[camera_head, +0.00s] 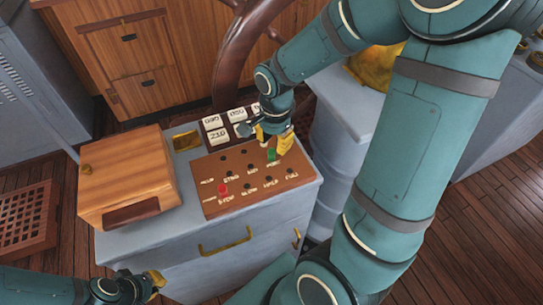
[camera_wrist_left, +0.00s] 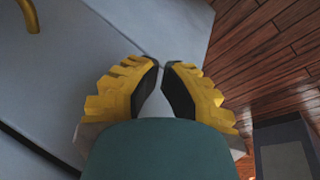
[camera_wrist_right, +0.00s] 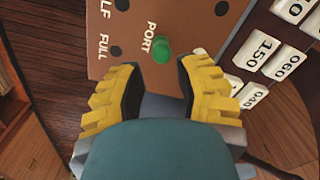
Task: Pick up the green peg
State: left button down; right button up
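The green peg (camera_head: 272,154) stands upright in the brown labelled board (camera_head: 237,203), near the board's far right corner. In the right wrist view the green peg (camera_wrist_right: 161,46) sits beside the word PORT, just beyond the fingertips. My right gripper (camera_head: 272,139) is open over that corner, its yellow fingers close to the peg but not closed on it. It also shows in the right wrist view (camera_wrist_right: 161,68). My left gripper (camera_head: 156,281) is low by the cabinet's front, empty, with its fingertips almost together in the left wrist view (camera_wrist_left: 161,62).
A red peg (camera_head: 222,190) stands in the same board among several dark holes. White number tiles (camera_head: 211,122) lie behind it. A wooden box (camera_head: 125,176) stands left on the grey cabinet (camera_head: 185,240). A ship's wheel (camera_head: 231,60) rises behind.

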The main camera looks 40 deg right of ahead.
aim_at(272, 150)
jog(key=f, duration=0.3)
jog(key=f+b, duration=0.1)
jog(key=f, duration=0.1)
jog(key=shift+w+a+f, duration=0.1)
jog(key=shift+w+a, duration=0.05)
jog(key=shift+a, duration=0.1)
jog(key=c, duration=0.5)
